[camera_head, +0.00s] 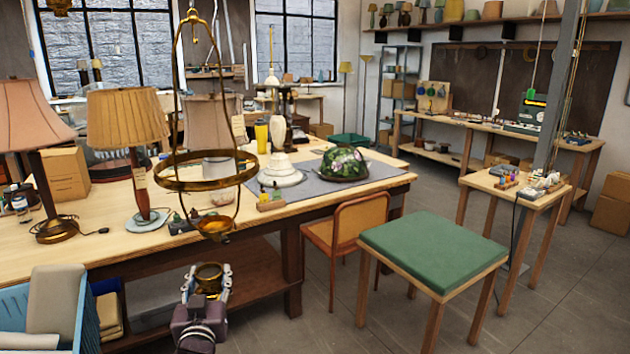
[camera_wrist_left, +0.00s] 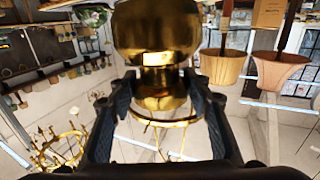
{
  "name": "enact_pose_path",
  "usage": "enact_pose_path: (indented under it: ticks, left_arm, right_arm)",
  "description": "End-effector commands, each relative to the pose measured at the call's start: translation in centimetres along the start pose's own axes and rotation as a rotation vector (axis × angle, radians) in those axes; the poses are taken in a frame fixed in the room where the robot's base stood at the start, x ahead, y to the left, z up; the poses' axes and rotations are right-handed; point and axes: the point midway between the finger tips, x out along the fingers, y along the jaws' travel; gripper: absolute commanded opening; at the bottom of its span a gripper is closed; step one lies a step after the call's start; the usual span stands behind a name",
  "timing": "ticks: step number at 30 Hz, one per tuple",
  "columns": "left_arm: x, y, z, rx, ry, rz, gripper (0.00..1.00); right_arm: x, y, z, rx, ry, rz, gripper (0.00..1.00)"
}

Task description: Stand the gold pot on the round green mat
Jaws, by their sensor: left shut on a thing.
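The gold pot (camera_head: 209,271) is a small shiny brass vessel, held up low in the head view, in front of the long bench. My left gripper (camera_head: 206,288) is shut on it. In the left wrist view the gold pot (camera_wrist_left: 157,35) has a wide rounded body and a narrower neck, and the fingers of my left gripper (camera_wrist_left: 159,88) close on both sides of the neck. I cannot make out a round green mat in either view. My right gripper is not in view.
A hanging brass lamp frame (camera_head: 205,170) is in front of the bench (camera_head: 110,255). Lamps and a stained-glass shade (camera_head: 342,163) stand on the bench. A chair (camera_head: 345,225) and a clear green-topped square table (camera_head: 435,245) are to the right. A blue crate (camera_head: 90,315) is lower left.

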Motion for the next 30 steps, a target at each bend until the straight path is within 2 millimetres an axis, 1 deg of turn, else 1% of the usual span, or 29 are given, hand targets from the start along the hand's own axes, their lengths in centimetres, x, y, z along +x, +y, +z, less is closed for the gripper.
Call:
enact_pose_path:
  ticks: [1,3,5,9,13,15,18,21,24,27,30]
  left_arm:
    - [-1.9,0.1,1.5,0.001,0.0,0.014,0.11]
    - [-4.4,0.3,2.8,0.001,0.001,0.033,0.11]
    - [-6.5,0.5,3.8,0.001,0.001,0.049,0.11]
    - [-11.6,0.8,5.5,-0.001,0.001,0.087,0.11]
    - [-16.3,1.1,6.5,-0.002,0.001,0.121,0.11]
    - [-18.6,1.1,6.6,-0.001,0.001,0.138,0.11]
    - [-21.5,1.2,6.5,0.0,0.003,0.157,0.11]
    - [-23.7,1.2,6.2,-0.001,0.003,0.171,0.11]
    - [-25.1,1.2,5.8,-0.001,0.005,0.181,0.11]
    - [-25.8,1.1,5.6,-0.001,0.005,0.184,0.11]
    - [-26.0,1.1,5.5,-0.001,0.006,0.186,0.11]
  right_arm:
    - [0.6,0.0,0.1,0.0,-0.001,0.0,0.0]
    - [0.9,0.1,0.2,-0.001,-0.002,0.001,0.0]
    - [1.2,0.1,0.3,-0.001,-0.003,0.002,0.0]
    - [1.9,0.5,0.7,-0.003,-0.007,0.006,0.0]
    - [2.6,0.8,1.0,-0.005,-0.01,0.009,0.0]
    - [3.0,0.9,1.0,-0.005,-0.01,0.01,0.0]
    - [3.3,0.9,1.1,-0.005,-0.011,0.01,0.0]
    - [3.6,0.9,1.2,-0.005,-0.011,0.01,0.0]
    - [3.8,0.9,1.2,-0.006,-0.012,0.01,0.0]
    - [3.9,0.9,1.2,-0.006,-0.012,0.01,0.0]
    - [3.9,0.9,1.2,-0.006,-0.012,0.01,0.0]
